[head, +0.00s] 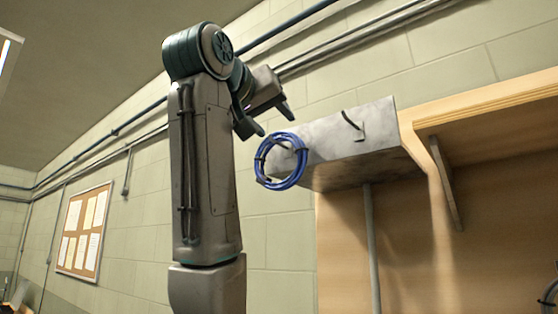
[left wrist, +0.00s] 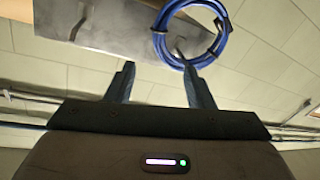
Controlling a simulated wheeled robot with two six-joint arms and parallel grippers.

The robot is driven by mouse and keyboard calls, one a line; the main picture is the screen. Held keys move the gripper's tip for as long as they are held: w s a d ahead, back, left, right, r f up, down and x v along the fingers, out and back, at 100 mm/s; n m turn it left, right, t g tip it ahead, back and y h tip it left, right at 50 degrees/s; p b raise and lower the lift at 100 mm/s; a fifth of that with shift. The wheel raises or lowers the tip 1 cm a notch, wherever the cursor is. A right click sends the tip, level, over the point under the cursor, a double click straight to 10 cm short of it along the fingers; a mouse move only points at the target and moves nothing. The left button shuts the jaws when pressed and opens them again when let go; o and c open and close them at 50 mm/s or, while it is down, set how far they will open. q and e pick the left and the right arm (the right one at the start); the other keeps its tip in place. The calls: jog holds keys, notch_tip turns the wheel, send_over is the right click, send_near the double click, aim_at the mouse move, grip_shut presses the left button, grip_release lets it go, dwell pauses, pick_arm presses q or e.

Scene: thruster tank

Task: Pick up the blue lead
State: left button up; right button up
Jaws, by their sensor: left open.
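The blue lead (head: 303,168) is a coiled loop with dark ties, hanging at the left end of a grey metal bracket (head: 345,153) on the wall. It also shows in the left wrist view (left wrist: 157,42), at the top, beyond the fingertips. My left gripper (head: 268,119) is open and empty, just above and to the left of the coil in the head view. In the left wrist view its two fingers (left wrist: 157,72) point towards the bracket and coil, with the right finger nearer the coil. Whether a finger touches the lead I cannot tell. My right gripper is not in view.
A dark hook (head: 352,124) sticks out of the bracket to the right of the coil. A wooden shelf (head: 500,112) and backboard stand at the right. Pipes run along the block wall above. A notice board (head: 84,231) hangs at the left.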

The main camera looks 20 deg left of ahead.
pick_arm(q)
jog(key=p, duration=0.3)
send_near(296, 143)
jog(key=w, duration=0.3)
jog(key=w+p, duration=0.2)
jog(key=w+d+p, duration=0.1)
jog(key=w+p, duration=0.1)
jog(key=w, duration=0.1)
jog(key=shift+d+r, duration=0.1)
jog(key=shift+r, duration=0.05)
jog(key=shift+w+f+p, duration=0.2)
jog(key=shift+w+p, duration=0.15)
jog(key=shift+w, duration=0.2)
jog(key=shift+s, duration=0.15)
jog(key=shift+s, duration=0.1)
jog(key=shift+c, duration=1.3)
jog(key=c, duration=0.7)
grip_shut()
